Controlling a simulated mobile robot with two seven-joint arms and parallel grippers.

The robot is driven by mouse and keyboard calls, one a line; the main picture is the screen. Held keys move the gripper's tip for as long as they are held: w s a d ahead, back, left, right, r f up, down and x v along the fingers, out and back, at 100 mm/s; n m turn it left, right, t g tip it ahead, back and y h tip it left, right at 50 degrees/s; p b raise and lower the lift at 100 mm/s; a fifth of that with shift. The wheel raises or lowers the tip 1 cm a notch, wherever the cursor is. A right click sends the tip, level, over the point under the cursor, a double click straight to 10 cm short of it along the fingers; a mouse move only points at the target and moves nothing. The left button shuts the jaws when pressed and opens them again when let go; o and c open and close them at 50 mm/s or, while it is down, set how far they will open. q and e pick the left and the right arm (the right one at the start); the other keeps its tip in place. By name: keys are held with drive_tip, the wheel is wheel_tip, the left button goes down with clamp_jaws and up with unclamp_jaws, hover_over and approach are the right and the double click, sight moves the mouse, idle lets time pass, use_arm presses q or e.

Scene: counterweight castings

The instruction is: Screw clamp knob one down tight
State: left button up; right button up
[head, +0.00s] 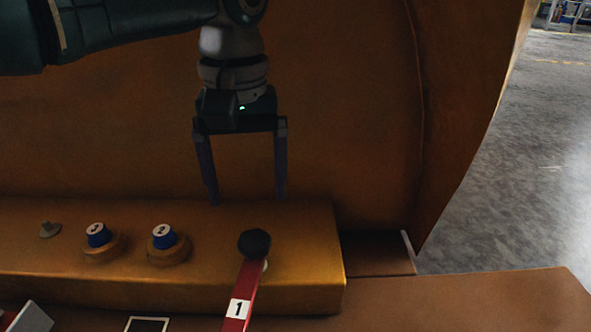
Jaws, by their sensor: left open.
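A black knob (254,244) sits at the right part of the orange block, at the upper end of a red arm (245,292) with a white label "1". A small pale piece shows just below the knob's right side. I cannot tell how far down the knob is screwed. My left gripper (247,200) is open and empty, with its two fingers pointing down. In the picture it is above the knob, with the fingertips apart from it. My right gripper is not in view.
The orange block (200,286) also carries two blue-topped parts, one labelled "2" (165,237) and another to its left (98,235), plus a small grey stud (49,230). A large curved orange casting (345,110) rises behind. Grey floor (530,170) is open at the right.

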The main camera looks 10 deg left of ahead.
sight(254, 239)
use_arm(q)
wheel_tip(254, 239, down, 9)
drive_tip(key=b, duration=0.7)
